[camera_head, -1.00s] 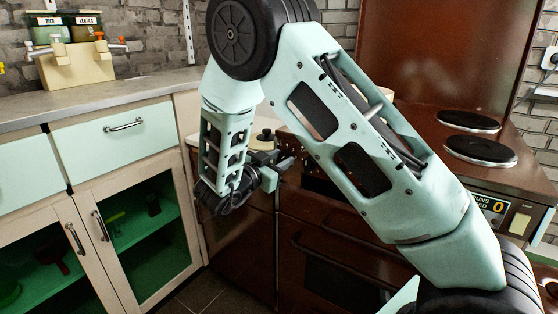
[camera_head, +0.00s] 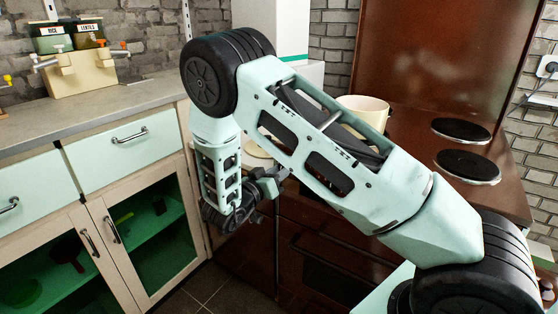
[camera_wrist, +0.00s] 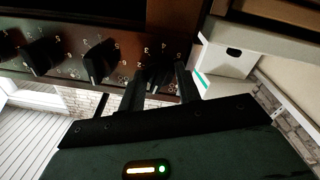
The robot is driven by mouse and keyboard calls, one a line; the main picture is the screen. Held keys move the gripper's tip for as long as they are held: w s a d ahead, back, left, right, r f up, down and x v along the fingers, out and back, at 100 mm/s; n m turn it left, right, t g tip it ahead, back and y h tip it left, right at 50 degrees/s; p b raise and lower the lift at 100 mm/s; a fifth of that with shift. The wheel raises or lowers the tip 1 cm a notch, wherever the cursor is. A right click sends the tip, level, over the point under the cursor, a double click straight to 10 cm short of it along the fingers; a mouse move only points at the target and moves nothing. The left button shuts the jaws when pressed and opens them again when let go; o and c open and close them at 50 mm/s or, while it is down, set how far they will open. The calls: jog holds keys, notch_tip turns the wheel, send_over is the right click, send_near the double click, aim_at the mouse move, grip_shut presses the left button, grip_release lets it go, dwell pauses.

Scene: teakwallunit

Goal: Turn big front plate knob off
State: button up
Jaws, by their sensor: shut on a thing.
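The brown cooker's control panel (camera_wrist: 125,45) fills the top of the wrist view, with a row of black knobs among pale numbers. One knob (camera_wrist: 157,74) is between the two dark fingers of my gripper (camera_wrist: 160,88), which is shut on it. Which knob serves the big front plate cannot be read. In the head view my gripper (camera_head: 268,182) is at the cooker's left front, and my arm hides most of the panel. The front plate (camera_head: 468,166) is dark and bare.
A back plate (camera_head: 461,130) and a cream pot (camera_head: 366,108) are on the cooker top. The oven door (camera_head: 330,262) is below my arm. Pale drawers (camera_head: 125,148) and glass-fronted cabinets (camera_head: 150,240) stand at left, under a grey worktop (camera_head: 110,98). Dark floor tiles (camera_head: 205,283) are clear.

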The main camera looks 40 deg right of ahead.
jog(key=shift+n+p, duration=1)
jog(key=shift+n, duration=0.3)
jog(key=o, duration=1)
jog(key=v, duration=1.7)
jog(key=shift+s+a+f, duration=0.1)
jog(key=shift+a+f, duration=0.1)
jog(key=shift+a, duration=0.05)
